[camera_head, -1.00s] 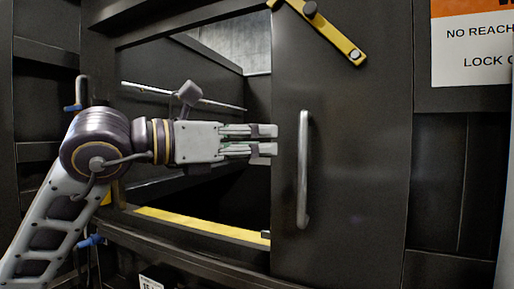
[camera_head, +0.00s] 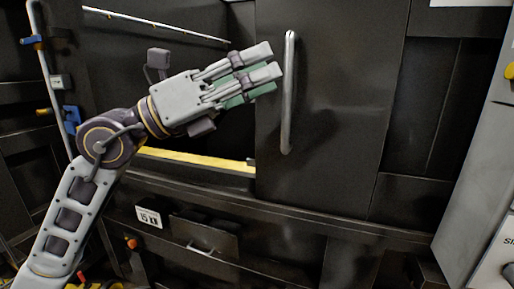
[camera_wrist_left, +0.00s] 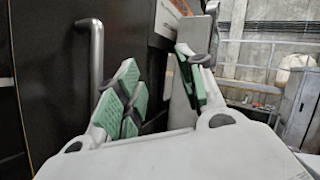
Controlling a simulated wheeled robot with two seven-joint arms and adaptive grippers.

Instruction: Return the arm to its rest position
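My left gripper (camera_head: 268,62) is open and empty in the head view. It is just left of the handle, in front of the compactor opening's right side. The left wrist view shows its two green-padded fingers (camera_wrist_left: 160,92) apart, with nothing between them. The vertical metal handle (camera_head: 288,92) on the dark sliding door (camera_head: 335,110) is free of the gripper. It also shows in the left wrist view (camera_wrist_left: 96,60), left of the fingers. My right gripper is in neither view.
The door stands partly open beside the dark opening. A yellow sill (camera_head: 200,159) runs below the opening. Below are a "15 KN" label (camera_head: 148,217) and a small drawer with a handle (camera_head: 205,235). A grey cabinet (camera_head: 480,160) stands at the right.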

